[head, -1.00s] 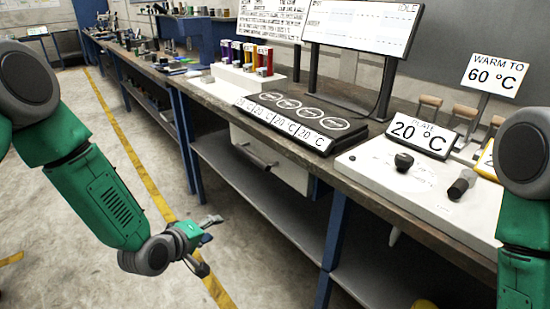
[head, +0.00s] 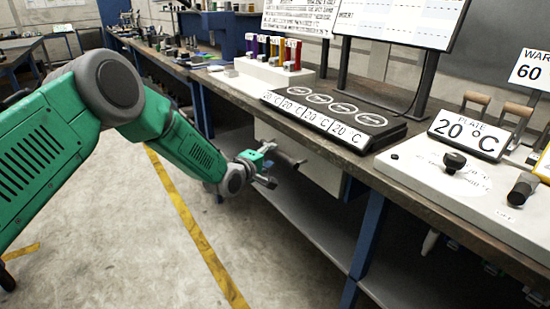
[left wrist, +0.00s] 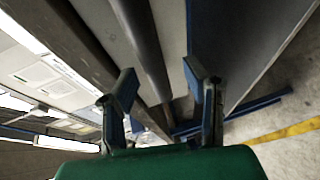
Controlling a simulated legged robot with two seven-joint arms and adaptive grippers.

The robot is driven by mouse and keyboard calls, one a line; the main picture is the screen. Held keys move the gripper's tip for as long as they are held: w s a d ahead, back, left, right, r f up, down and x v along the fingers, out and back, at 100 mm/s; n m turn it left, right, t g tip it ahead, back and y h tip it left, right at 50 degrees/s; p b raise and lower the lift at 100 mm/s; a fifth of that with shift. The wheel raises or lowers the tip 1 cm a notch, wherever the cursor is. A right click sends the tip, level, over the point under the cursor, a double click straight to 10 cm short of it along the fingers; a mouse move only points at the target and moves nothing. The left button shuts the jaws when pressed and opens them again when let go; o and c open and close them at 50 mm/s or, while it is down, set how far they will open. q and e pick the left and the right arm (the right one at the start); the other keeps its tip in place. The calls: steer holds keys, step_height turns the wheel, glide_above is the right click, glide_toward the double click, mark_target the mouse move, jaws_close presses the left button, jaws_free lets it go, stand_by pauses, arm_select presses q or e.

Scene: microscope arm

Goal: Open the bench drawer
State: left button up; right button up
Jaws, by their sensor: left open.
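The bench drawer (head: 322,172) is a pale box front under the bench top, below the four-pad plate, and it looks shut. Its dark bar handle (head: 287,153) shows just beyond my left gripper (head: 270,170), which partly covers it. In the left wrist view the handle (left wrist: 143,40) runs as a dark bar from the top edge down between the two fingers of my left gripper (left wrist: 163,92). The gripper is open, with a finger on each side of the bar in the picture. I cannot tell whether either touches it. My right gripper is out of view.
The bench top (head: 235,88) carries the dark four-pad plate (head: 325,112), a rack of coloured tubes (head: 275,70) and a white panel (head: 445,180) with knobs. A lower shelf (head: 310,222) and a blue leg (head: 367,240) are below. The floor (head: 130,250) is clear.

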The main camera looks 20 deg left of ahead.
mark_target(277, 155)
arm_select(q)
steer(key=shift+w+d+f, duration=0.1)
steer(key=shift+w+d, duration=0.9)
steer(key=shift+w, duration=0.05)
steer(key=shift+w+d, duration=0.1)
steer(key=shift+d, duration=0.4)
steer(key=shift+a, duration=0.3)
steer(key=shift+c, duration=0.9)
steer(key=shift+a, duration=0.3)
steer(key=c, duration=0.6)
steer(key=shift+a, duration=0.3)
jaws_close()
steer(key=shift+s+d, duration=0.1)
steer(key=shift+s, duration=0.35)
steer(key=s+a+p, duration=0.4)
steer(key=s+a, duration=0.4)
steer(key=s, duration=0.3)
steer(key=s+a+p, duration=0.4)
steer(key=s+a, duration=0.5)
steer(key=s, duration=0.2)
steer(key=shift+f, duration=0.2)
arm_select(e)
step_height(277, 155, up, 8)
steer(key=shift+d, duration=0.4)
arm_select(q)
steer(key=shift+s, duration=0.1)
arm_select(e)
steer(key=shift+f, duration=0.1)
